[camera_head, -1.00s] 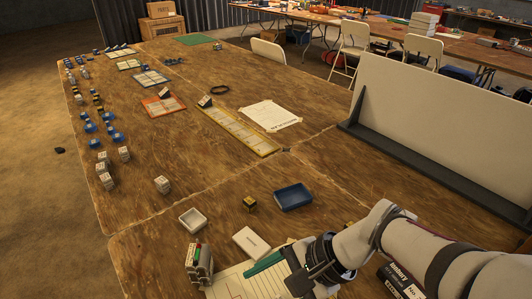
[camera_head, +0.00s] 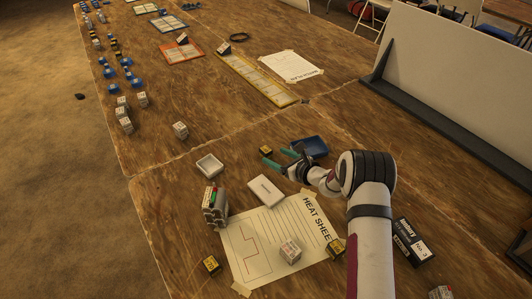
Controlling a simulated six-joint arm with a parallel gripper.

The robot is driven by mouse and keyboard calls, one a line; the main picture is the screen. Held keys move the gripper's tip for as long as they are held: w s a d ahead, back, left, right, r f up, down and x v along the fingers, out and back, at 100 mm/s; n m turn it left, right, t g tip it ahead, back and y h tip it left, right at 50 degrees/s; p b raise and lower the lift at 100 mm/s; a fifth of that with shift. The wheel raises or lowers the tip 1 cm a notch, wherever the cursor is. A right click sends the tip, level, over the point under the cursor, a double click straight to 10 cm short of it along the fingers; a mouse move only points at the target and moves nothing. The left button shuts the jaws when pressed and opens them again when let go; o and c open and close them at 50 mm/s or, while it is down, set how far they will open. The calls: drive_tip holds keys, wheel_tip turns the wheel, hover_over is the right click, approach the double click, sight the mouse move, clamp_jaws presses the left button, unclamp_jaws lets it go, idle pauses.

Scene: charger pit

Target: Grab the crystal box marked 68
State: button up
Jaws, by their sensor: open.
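Small black-and-yellow boxes stand on the wooden table: one (camera_head: 265,150) just beyond my gripper, one (camera_head: 211,265) at the lower left of the paper sheet, and one (camera_head: 336,247) on the sheet's right edge. A small white marked box (camera_head: 290,250) stands on the sheet. The markings are too small to read, so I cannot tell which box is 68. My gripper (camera_head: 278,158) is open and empty, its teal fingertips close to the far black-and-yellow box and left of the blue tray (camera_head: 313,147).
The heat sheet (camera_head: 262,245) lies in front. A white open tray (camera_head: 209,165), a white lidded box (camera_head: 266,190) and a rack of coloured items (camera_head: 214,207) stand nearby. A black box (camera_head: 413,241) lies right of my arm. A white upright panel (camera_head: 455,75) bounds the right.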

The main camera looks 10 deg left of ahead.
sight(268, 152)
drive_tip(key=x, duration=0.4)
drive_tip(key=shift+w, duration=0.3)
clamp_jaws()
